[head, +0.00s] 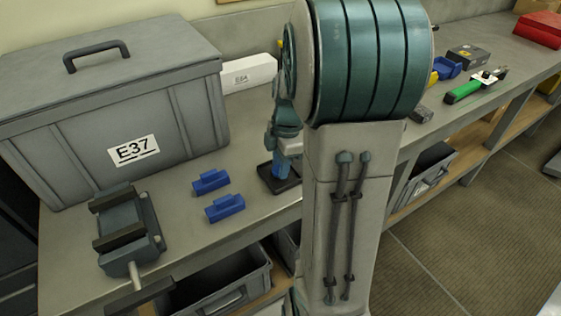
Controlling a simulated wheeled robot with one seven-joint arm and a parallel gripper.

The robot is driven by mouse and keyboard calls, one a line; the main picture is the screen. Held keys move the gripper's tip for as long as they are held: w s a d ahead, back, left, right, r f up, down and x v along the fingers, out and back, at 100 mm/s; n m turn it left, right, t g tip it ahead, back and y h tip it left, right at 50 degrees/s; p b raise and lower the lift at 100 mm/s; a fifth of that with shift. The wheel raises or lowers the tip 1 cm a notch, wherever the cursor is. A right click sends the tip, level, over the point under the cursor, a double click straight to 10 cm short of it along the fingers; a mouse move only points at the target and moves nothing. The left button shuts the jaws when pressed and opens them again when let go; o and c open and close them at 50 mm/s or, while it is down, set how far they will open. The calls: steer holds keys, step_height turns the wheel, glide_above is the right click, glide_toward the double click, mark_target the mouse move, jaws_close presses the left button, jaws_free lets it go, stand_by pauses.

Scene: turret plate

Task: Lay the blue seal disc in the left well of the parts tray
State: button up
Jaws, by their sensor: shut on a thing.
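My gripper (281,168) is at the middle of the bench, left of my own large arm link, which hides part of it. It points down over a small black tray (266,178), which looks like the parts tray. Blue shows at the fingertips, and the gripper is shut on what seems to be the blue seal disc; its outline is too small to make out. The tray's wells are mostly hidden by the gripper and arm. I cannot tell whether the held piece touches the tray.
A grey lidded case (190,120) marked E37 stands at the back left. A dark vise (125,235) sits at the front left, beside two blue blocks (211,181) (225,207). A white box (249,73) is behind. A green-handled tool (464,92) lies right.

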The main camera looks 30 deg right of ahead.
steer(key=shift+f+b, duration=0.35)
stand_by(0.3)
stand_by(0.4)
steer(key=o, duration=1)
steer(key=r, duration=0.4)
steer(key=d+r, duration=0.1)
steer(key=r, duration=0.9)
steer(key=shift+s+d, duration=0.1)
steer(key=shift+d, duration=0.25)
steer(key=s+a+f+m+t, duration=0.1)
steer(key=s+a+f+m, duration=0.1)
steer(key=s+a+m, duration=0.2)
steer(key=s+a+f+m+t+h, duration=0.1)
steer(key=s+a+f+m, duration=0.1)
steer(key=s+a+m, duration=0.2)
steer(key=s+a+f+m, duration=0.3)
steer(key=a+m, duration=0.3)
steer(key=m, duration=0.2)
steer(key=shift+s+m+t, duration=0.3)
steer(key=shift+s+t, duration=0.1)
steer(key=shift+s, duration=0.15)
